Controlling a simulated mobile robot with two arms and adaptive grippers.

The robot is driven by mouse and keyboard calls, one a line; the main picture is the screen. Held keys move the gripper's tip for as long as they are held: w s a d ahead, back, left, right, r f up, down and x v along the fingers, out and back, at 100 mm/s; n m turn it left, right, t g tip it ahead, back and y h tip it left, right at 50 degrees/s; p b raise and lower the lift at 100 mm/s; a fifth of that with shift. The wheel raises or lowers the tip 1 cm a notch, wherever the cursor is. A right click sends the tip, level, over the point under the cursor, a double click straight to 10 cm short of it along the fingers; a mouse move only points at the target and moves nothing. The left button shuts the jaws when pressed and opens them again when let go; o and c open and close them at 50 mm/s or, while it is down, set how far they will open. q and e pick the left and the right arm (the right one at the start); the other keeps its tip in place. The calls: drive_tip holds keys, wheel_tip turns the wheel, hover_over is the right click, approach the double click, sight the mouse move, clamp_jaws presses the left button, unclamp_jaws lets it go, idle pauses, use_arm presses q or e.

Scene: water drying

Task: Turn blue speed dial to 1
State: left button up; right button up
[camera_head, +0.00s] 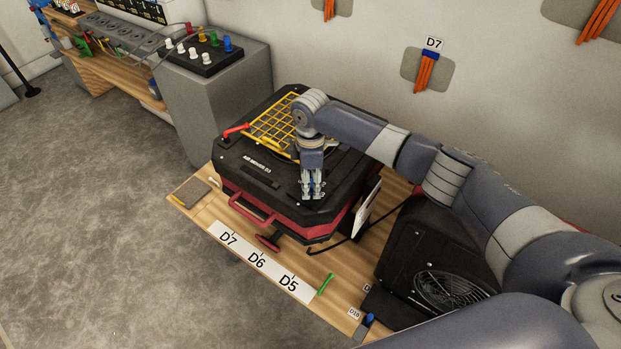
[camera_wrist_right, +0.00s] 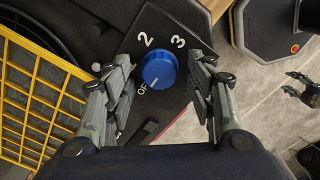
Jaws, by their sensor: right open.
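The blue speed dial (camera_wrist_right: 158,70) is a round knob on a dark panel on top of the black and red air mover (camera_head: 262,178). In the right wrist view, its white mark points down-left toward the partly covered OFF label. The numbers 2 and 3 show above it, and I cannot make out a 1. My right gripper (camera_head: 312,193) points down over the front right of the air mover's top. In the right wrist view its open fingers (camera_wrist_right: 160,85) are on either side of the dial, apart from it. The head view hides the dial behind this gripper.
A yellow grille (camera_head: 272,122) and red lever (camera_head: 236,130) are on the air mover. A second black fan unit (camera_head: 425,250) stands to the right under my arm. A grey cabinet (camera_head: 213,100) is behind left. Another gripper, apparently my left (camera_wrist_right: 303,88), shows at the wrist view's right edge.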

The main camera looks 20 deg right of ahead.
drive_tip(key=c, duration=1.1)
drive_tip(key=shift+o, duration=0.2)
drive_tip(key=shift+r+m+p, duration=0.2)
drive_tip(key=shift+m+p, duration=0.8)
drive_tip(key=shift+p, duration=0.15)
drive_tip(key=m+p, duration=0.2)
drive_tip(key=shift+a+m, duration=0.1)
drive_tip(key=shift+m, duration=0.2)
drive_tip(key=m+p, duration=0.2)
drive_tip(key=m, duration=0.1)
drive_tip(key=shift+m+p, duration=0.3)
drive_tip(key=shift+p, duration=0.05)
drive_tip(key=shift+w+d+f+m+p, duration=0.1)
drive_tip(key=shift+m+p, duration=0.4)
drive_tip(key=shift+m, duration=0.4)
drive_tip(key=shift+w+d+f+m+p, duration=0.1)
drive_tip(key=shift+m+p, duration=0.4)
drive_tip(key=shift+m, duration=0.4)
